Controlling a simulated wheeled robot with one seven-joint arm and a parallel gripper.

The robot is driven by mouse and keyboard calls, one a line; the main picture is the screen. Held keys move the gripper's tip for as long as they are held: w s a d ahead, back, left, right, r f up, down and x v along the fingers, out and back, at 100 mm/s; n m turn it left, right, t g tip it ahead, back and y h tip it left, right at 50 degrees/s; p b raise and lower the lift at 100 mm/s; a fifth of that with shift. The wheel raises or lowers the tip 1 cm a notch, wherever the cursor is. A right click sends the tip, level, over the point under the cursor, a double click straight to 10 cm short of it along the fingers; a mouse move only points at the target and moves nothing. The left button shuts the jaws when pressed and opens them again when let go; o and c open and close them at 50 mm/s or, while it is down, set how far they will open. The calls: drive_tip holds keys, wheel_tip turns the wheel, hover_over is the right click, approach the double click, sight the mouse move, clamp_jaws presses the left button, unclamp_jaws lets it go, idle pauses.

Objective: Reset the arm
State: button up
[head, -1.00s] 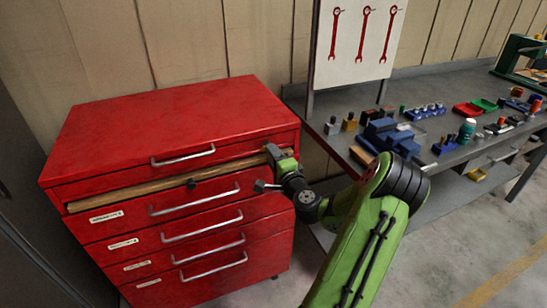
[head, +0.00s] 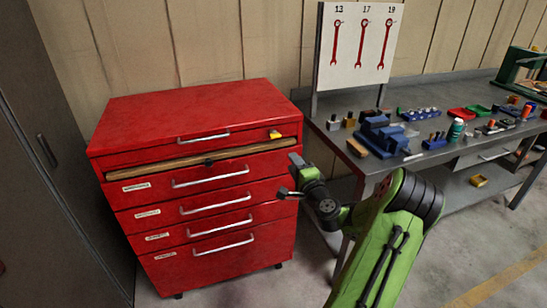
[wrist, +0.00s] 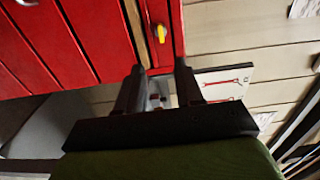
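My green arm reaches up from the lower right in the head view. My gripper (head: 290,176) is at the right front edge of the red tool cabinet (head: 190,110), in front of its drawers. In the wrist view the two dark fingers of my gripper (wrist: 157,90) stand apart with nothing between them. A small yellow item (head: 275,134) shows on the upper right front of the cabinet. It also shows in the wrist view (wrist: 161,33), beyond the fingertips.
A grey workbench (head: 340,128) with blue blocks (head: 383,138), bottles and small trays stands at the right. A wrench board (head: 358,45) rises behind it. A dark locker (head: 60,130) stands at the left. Floor is clear at lower right.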

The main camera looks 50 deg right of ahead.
drive_tip(key=w+a+r+n+g+y+p, duration=0.25)
drive_tip(key=w+a+n+y, duration=0.2)
drive_tip(key=a+n, duration=0.6)
drive_tip(key=w+a+r+n+g+y+p, duration=0.1)
drive_tip(key=w+a+r+n+g+y, duration=0.3)
drive_tip(key=a, duration=1.2)
drive_tip(key=s+a+r+n+g+p, duration=0.1)
drive_tip(key=s+a+r+n+p, duration=0.15)
drive_tip(key=s+a, duration=0.35)
drive_tip(key=s+a+r+n+g+p, duration=0.1)
drive_tip(key=s+a+r+n, duration=0.25)
drive_tip(key=s+a, duration=0.3)
drive_tip(key=s+a+r+n+g+p, duration=0.1)
drive_tip(key=s+r+n, duration=0.1)
drive_tip(key=s, duration=1.3)
drive_tip(key=shift+a+r+n+g+p, duration=0.15)
drive_tip(key=shift+a+n+g+p, duration=0.2)
drive_tip(key=shift+a+n+p, duration=0.1)
